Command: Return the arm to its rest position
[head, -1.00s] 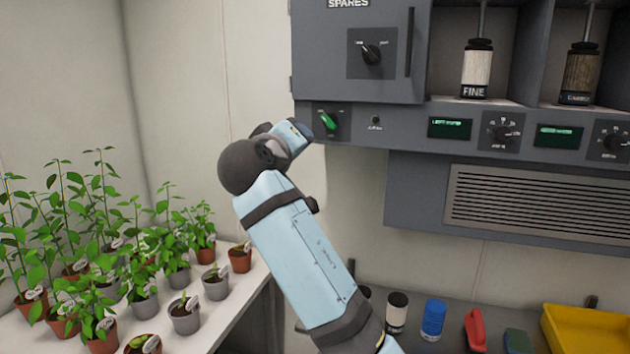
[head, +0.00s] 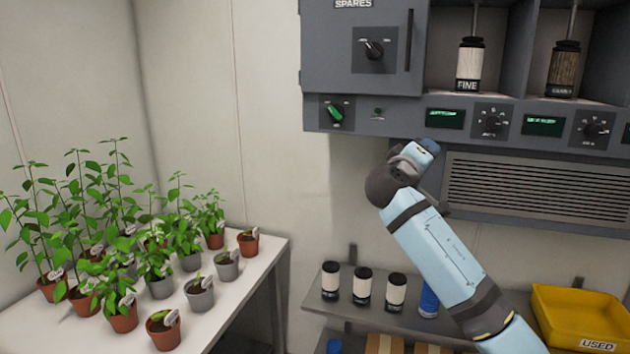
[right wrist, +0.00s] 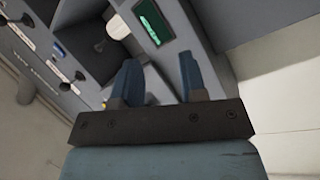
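My right arm (head: 437,255) reaches up from the lower right in the head view. Its gripper end (head: 424,150) is just below the grey control panel, under the left green display (head: 444,118); its fingers are not clear there. In the right wrist view the two blue fingers of the right gripper (right wrist: 162,82) stand apart with nothing between them. A green display (right wrist: 152,20) shows beyond them. The green knob (head: 336,114) on the panel is left of the gripper and apart from it. My left gripper is not in view.
Several jars (head: 363,287) and a yellow bin (head: 585,325) stand on a shelf below. Potted plants cover the white bench (head: 240,310) at left. The wall left of the arm is clear.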

